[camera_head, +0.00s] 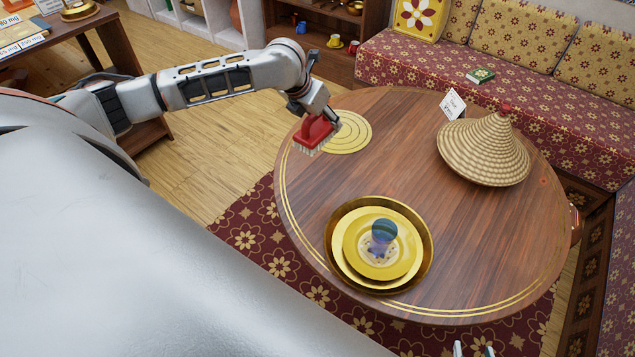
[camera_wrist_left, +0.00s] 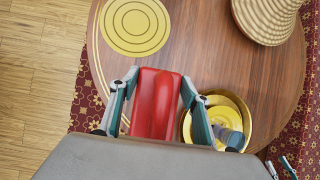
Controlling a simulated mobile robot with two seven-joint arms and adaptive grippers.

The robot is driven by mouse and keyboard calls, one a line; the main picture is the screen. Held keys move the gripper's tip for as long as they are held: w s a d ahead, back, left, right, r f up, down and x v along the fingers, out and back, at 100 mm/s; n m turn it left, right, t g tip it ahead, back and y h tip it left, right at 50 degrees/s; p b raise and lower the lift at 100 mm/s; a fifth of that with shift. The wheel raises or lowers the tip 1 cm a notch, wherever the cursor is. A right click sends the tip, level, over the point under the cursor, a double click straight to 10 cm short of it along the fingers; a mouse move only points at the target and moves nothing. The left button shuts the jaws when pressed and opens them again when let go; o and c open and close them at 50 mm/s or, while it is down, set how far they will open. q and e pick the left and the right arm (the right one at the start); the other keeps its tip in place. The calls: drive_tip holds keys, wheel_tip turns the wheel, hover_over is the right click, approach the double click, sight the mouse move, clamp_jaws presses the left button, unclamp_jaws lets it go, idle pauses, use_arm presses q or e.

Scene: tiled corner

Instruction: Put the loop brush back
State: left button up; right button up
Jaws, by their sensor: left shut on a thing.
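The loop brush (camera_head: 316,133) is red with pale bristles facing down. My left gripper (camera_head: 322,117) is shut on it and holds it above the table's left edge, beside a yellow ringed disc (camera_head: 343,132). In the left wrist view the red brush (camera_wrist_left: 156,100) sits between the two fingers of the left gripper (camera_wrist_left: 158,95), with its bristles hidden. The ringed disc (camera_wrist_left: 135,27) lies flat and bare on the table there. My right gripper (camera_head: 473,350) shows only its fingertips at the bottom edge, apart with nothing seen between them.
The round wooden table (camera_head: 400,150) holds a brass tray (camera_head: 429,262) with yellow plates (camera_head: 355,262) and a blue-topped object (camera_head: 384,232). A woven cone (camera_head: 485,150) and a small card (camera_head: 452,104) stand at the back right. The table's middle is clear. A patterned bench (camera_head: 410,58) lies behind.

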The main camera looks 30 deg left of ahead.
use_arm(q)
wheel_tip(320, 180, down, 15)
drive_tip(key=shift+f+b, duration=0.1)
drive_tip(key=shift+b, duration=0.95)
drive_tip(key=shift+f+b, duration=0.4)
drive_tip(key=shift+f, duration=2)
drive_tip(key=o, duration=1.5)
drive_tip(key=shift+s+r, duration=0.1)
drive_tip(key=shift+r, duration=0.05)
drive_tip(key=p+v, duration=0.2)
drive_tip(key=v, duration=0.9)
drive_tip(key=shift+s+a+r, duration=0.1)
drive_tip(key=shift+r, duration=0.25)
